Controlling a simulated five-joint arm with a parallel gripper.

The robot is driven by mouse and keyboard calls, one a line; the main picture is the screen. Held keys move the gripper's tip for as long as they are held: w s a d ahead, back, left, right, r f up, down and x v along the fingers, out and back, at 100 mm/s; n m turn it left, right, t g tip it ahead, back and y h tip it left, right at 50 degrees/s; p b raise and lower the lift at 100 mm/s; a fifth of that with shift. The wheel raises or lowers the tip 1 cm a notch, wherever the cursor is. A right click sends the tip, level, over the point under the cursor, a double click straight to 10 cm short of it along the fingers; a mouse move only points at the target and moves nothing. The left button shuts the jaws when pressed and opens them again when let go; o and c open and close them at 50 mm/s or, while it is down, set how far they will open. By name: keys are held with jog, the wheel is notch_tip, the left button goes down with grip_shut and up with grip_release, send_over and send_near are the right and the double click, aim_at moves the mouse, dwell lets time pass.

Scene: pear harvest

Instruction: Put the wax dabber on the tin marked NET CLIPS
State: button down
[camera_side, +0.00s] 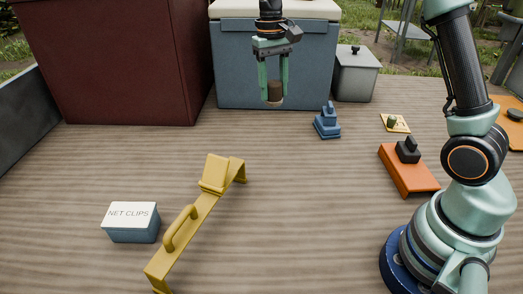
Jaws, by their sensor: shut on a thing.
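The tin marked NET CLIPS (130,235) is a small blue-grey box with a white labelled top. It stands on the table at the lower left, with nothing on it. My gripper (274,98) is at the upper middle, pointing down, in front of the blue chest. The dabber appears upright between the two green fingers and seems clear of the table. My gripper is far behind the tin and to its right.
A yellow raised bar with a handle (200,212) stands between gripper and tin. A dark red box (110,60), blue chest (235,80) and grey lidded bin (356,75) line the back. A blue block (326,125) and orange block (405,175) stand right. The table's left-middle is clear.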

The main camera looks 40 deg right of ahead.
jog(key=shift+s+r, duration=0.1)
jog(key=shift+r, duration=0.25)
jog(key=shift+s+r, duration=0.1)
jog(key=shift+s, duration=0.25)
jog(key=s+f+n, duration=0.3)
jog(key=s, duration=0.8)
jog(key=w+d+r+m, duration=0.1)
jog(key=w+d+m, duration=0.1)
jog(key=d, duration=0.4)
jog(key=w+d+r+m, duration=0.1)
jog(key=d+r+m, duration=0.1)
jog(key=d, duration=0.5)
notch_tip(320, 180, down, 16)
jog(key=shift+w+a+r, duration=0.15)
jog(key=shift+r, duration=0.1)
jog(key=shift+f, duration=2.05)
jog(key=shift+f, duration=0.1)
jog(key=shift+c, duration=1.6)
grip_release()
